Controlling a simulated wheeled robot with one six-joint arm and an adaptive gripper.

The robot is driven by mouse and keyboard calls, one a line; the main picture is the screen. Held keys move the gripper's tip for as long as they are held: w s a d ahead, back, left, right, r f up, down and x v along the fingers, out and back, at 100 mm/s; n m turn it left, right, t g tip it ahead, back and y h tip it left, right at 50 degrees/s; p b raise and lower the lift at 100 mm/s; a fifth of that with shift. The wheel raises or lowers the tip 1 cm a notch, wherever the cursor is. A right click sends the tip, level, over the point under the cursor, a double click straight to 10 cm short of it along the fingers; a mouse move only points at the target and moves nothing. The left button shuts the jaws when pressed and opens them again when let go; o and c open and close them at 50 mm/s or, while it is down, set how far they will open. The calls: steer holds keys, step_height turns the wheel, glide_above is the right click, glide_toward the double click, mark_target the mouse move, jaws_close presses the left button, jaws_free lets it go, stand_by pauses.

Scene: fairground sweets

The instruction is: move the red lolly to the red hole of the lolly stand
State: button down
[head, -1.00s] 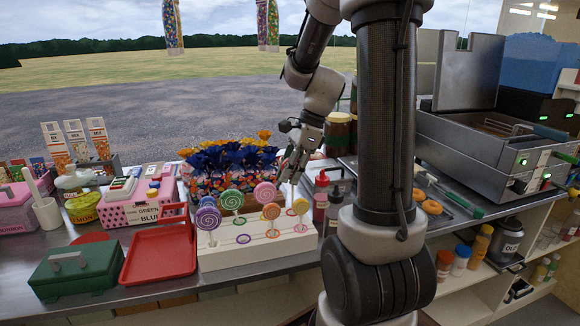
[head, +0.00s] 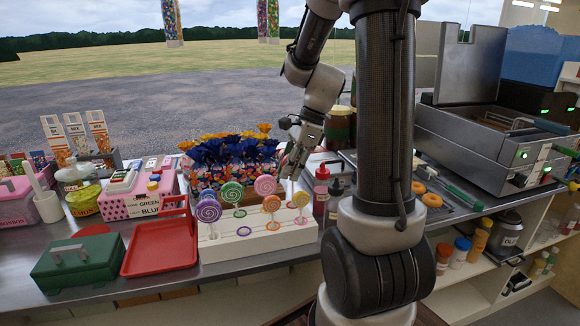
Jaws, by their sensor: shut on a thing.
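The white lolly stand (head: 262,244) sits on the counter with coloured rings around its holes. It carries a purple lolly (head: 208,211), a green lolly (head: 232,193), a pink lolly (head: 265,185), an orange lolly (head: 271,203) and a paler orange lolly (head: 300,199). One ring at the front (head: 243,231) is purple and has no lolly in it. My gripper (head: 291,174) is low over the back right of the stand, fingers down. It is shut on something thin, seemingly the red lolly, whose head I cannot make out. The red hole is not clearly distinguishable.
A red tray (head: 160,262) and a green cash box (head: 78,262) lie left of the stand. A red bottle (head: 321,190) is close on the right, near my gripper.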

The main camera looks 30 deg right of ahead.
steer(key=shift+f, duration=0.15)
steer(key=shift+f, duration=0.5)
steer(key=shift+f, duration=0.2)
stand_by(0.3)
steer(key=shift+f, duration=0.3)
steer(key=shift+f, duration=0.1)
steer(key=shift+f, duration=0.65)
steer(key=shift+f, duration=0.1)
steer(key=shift+f, duration=0.4)
